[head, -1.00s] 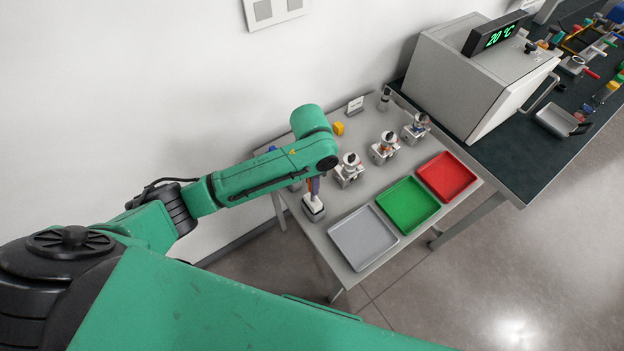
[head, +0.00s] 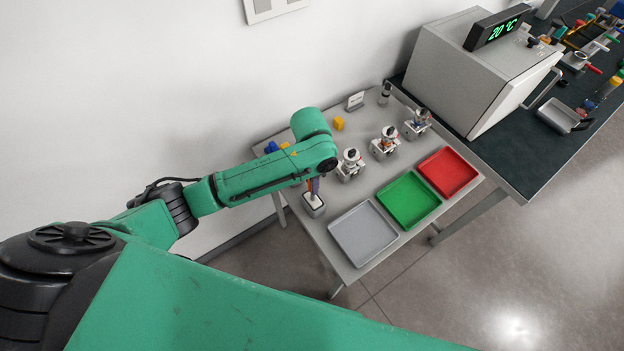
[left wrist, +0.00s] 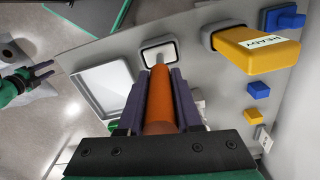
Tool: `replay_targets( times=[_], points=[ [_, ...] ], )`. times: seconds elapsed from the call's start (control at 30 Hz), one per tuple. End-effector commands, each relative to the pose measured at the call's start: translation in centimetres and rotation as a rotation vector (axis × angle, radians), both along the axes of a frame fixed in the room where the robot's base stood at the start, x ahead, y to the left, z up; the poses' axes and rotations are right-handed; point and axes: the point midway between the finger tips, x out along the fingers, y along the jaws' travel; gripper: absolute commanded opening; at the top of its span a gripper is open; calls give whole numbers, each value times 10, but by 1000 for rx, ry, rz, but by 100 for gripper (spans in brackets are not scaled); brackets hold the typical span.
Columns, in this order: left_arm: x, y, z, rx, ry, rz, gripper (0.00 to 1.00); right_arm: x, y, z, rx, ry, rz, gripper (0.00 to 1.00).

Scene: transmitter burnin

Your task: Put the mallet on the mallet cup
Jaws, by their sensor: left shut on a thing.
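My left gripper (left wrist: 157,100) is shut on the orange handle of the mallet (left wrist: 160,98). The mallet points down, and its pale shaft ends at a white head inside the dark rim of the mallet cup (left wrist: 145,50). I cannot tell whether the head rests on the cup floor. In the head view the left gripper (head: 314,185) is above the grey mallet cup (head: 316,213) at the table's near left end, partly hidden by my arm. My right gripper (left wrist: 45,71) shows small at the left wrist view's edge, with its fingers apart and empty.
Grey (head: 364,236), green (head: 408,200) and red (head: 447,174) trays line the table's front. Several white transmitters stand behind them. A yellow READY paddle (left wrist: 257,52) sits in a holder beside the cup. A grey oven (head: 470,75) stands on the dark bench.

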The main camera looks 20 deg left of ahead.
Motion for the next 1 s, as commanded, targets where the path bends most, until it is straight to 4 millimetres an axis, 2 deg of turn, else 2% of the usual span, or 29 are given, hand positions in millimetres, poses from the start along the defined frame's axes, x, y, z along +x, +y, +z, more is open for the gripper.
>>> replay_targets(
  times=[0.73, 0.77, 0.8, 0.83, 1.0],
  points=[
    [0, 0, -19, -1, 0, 0, 0, 0, 0, -7, 0, 0, 0, 50],
    [0, 0, -18, -1, -1, 0, 45, 0, 0, -7, 0, 0, 0, 50],
    [0, 0, -18, -1, -1, 0, 60, 0, 0, -7, 0, 0, 0, 50],
    [0, 0, -18, -1, -1, 0, 68, 0, 0, -7, 0, 0, 0, 50],
    [0, 0, -18, -1, -1, 0, 68, 0, 0, -7, 0, 0, 0, 50]
  ],
)
